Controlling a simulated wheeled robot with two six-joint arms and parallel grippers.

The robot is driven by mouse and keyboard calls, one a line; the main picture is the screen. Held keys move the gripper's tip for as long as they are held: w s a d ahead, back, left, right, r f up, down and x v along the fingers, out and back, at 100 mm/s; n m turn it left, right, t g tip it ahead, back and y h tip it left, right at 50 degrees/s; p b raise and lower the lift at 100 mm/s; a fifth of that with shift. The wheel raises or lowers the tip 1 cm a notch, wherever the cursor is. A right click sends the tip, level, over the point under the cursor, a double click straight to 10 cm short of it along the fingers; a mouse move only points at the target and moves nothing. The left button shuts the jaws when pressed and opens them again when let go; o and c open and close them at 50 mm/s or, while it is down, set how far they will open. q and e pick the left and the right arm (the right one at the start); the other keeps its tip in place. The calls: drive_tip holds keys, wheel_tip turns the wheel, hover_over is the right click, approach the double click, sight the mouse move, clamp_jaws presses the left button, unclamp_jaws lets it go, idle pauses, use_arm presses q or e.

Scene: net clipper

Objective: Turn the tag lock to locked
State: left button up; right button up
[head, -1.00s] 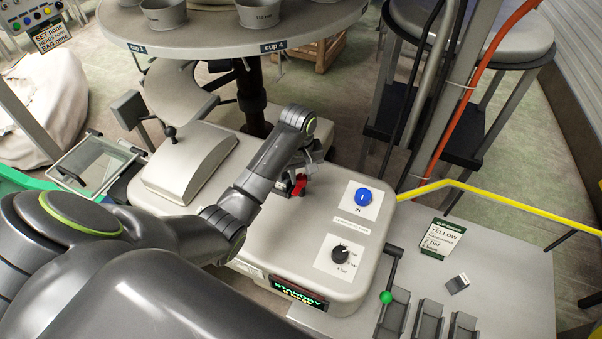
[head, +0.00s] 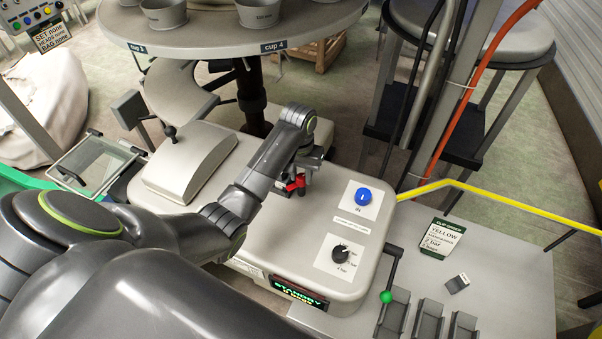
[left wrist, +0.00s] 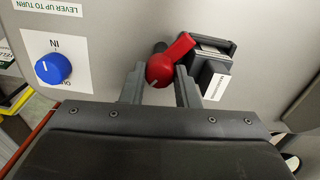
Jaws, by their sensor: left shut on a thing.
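A red lever (left wrist: 169,65) with a round hub sits on the light grey machine top. In the left wrist view its arm points up and to the right, beside a black holder (left wrist: 207,68). My left gripper (left wrist: 160,92) has its two fingers shut on the red hub, one on each side. In the head view my left gripper (head: 297,178) reaches down to the red lever (head: 293,185), which it partly hides. I cannot read the small label by the holder. My right gripper is not in view.
A blue knob (head: 363,195) marked IN and a black pressure dial (head: 341,254) are to the right on the machine top (head: 310,240). A green-knobbed lever (head: 386,297) and small bins stand at the lower right. The round cup table (head: 215,40) is behind.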

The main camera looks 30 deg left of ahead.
use_arm(q)
drive_tip(key=m, duration=0.5)
drive_tip(key=shift+m, duration=0.3)
drive_tip(key=m, duration=0.5)
drive_tip(key=shift+m, duration=0.3)
drive_tip(key=shift+d, duration=0.1)
drive_tip(key=o, duration=1)
drive_tip(key=shift+w, duration=0.1)
